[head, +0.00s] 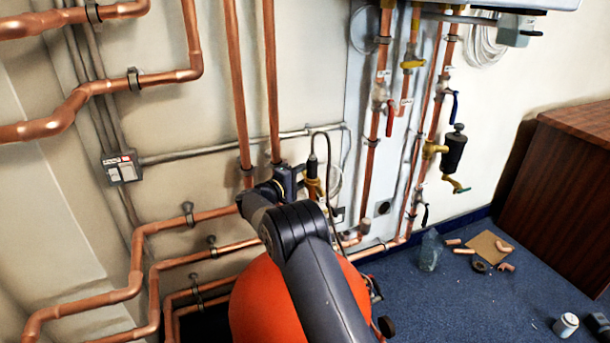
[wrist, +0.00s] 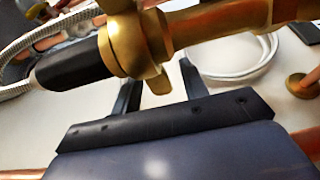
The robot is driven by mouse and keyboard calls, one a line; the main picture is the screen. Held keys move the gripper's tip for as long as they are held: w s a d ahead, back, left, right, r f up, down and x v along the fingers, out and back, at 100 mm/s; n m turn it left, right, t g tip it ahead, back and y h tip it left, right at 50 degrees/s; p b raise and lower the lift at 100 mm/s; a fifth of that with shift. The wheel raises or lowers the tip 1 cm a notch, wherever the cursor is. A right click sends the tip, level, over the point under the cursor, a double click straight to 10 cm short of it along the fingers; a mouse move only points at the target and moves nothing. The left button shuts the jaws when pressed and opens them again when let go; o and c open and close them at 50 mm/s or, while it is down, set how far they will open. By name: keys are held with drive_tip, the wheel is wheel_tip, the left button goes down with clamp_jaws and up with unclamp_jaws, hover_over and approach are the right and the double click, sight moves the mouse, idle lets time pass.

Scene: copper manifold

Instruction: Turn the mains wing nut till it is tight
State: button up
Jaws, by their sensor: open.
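The mains wing nut seems to be the brass collar with flat lobes (wrist: 140,45) in the wrist view, on a brass fitting beside a black sleeve (wrist: 72,62). In the head view the brass fitting (head: 313,187) stands in front of the wall, just right of my gripper (head: 290,178). In the wrist view my gripper (wrist: 160,78) is open, with its two dark fingers apart below the fitting. One lobe hangs near the gap between the fingers. The fingertips are partly hidden by the brass, and I cannot tell whether they touch it.
Copper pipes (head: 275,80) run up the wall close behind my gripper. An orange-red tank (head: 262,300) stands below my arm. A braided hose (wrist: 75,22) and a coiled white cable (wrist: 235,70) lie near the fitting. Loose copper pieces (head: 464,251) lie on the blue floor at right.

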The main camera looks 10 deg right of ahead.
drive_tip(key=p+v, duration=0.2)
drive_tip(key=v, duration=0.8)
drive_tip(key=shift+s+a, duration=0.3)
